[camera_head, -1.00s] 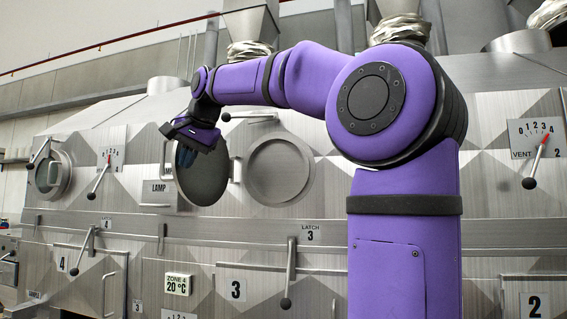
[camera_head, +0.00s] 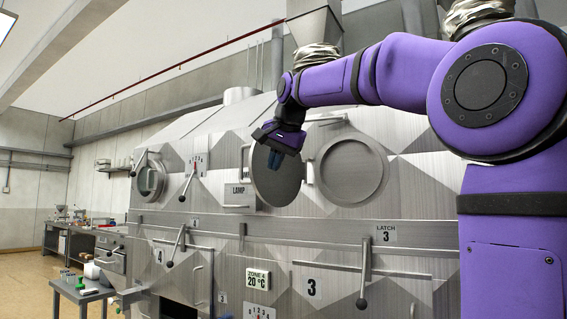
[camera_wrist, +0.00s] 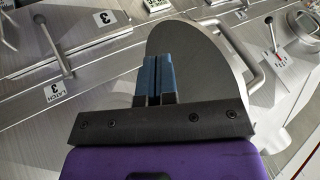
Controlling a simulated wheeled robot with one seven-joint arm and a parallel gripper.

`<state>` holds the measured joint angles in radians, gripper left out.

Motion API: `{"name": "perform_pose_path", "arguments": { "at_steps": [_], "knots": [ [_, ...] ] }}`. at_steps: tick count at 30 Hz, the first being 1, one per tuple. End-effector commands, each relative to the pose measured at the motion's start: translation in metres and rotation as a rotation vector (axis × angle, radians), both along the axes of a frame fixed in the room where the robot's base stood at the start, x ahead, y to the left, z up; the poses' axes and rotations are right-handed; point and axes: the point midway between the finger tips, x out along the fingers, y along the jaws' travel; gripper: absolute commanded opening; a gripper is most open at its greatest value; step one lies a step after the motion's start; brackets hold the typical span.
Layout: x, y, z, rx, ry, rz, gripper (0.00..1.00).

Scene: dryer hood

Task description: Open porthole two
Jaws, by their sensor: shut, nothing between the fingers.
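A round porthole frame (camera_head: 352,170) sits in the sloped steel hood wall in the head view. Its dark round cover (camera_head: 280,185) stands swung out to the left of the frame, beside a hinge bracket. No porthole number is readable. My gripper (camera_head: 271,164) is shut and empty, its blue fingers in front of the cover's upper left part. In the wrist view, my shut fingers (camera_wrist: 152,60) overlap the cover (camera_wrist: 200,62); I cannot tell whether they touch it.
Another round porthole (camera_head: 150,180) is at the hood's left end, near a dial lever. A LAMP plate (camera_head: 239,196), a latch 3 lever (camera_head: 364,275) and a zone 4 display (camera_head: 258,280) are nearby. A small side table (camera_head: 82,291) stands at lower left, with open floor beyond.

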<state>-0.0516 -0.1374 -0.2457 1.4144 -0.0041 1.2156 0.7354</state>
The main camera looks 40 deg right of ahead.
Motion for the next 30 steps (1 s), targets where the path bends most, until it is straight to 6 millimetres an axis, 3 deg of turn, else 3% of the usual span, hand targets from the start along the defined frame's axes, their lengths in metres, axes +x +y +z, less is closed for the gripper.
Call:
{"name": "perform_pose_path", "arguments": {
  "at_steps": [15, 21, 30],
  "knots": [
    [-0.047, 0.022, 0.07, 0.0, -0.002, 0.001, 0.0],
    [-0.054, 0.025, 0.079, 0.0, -0.001, 0.0, 0.0],
    [-0.057, 0.026, 0.075, -0.003, 0.004, 0.011, 0.0]
  ]
}}
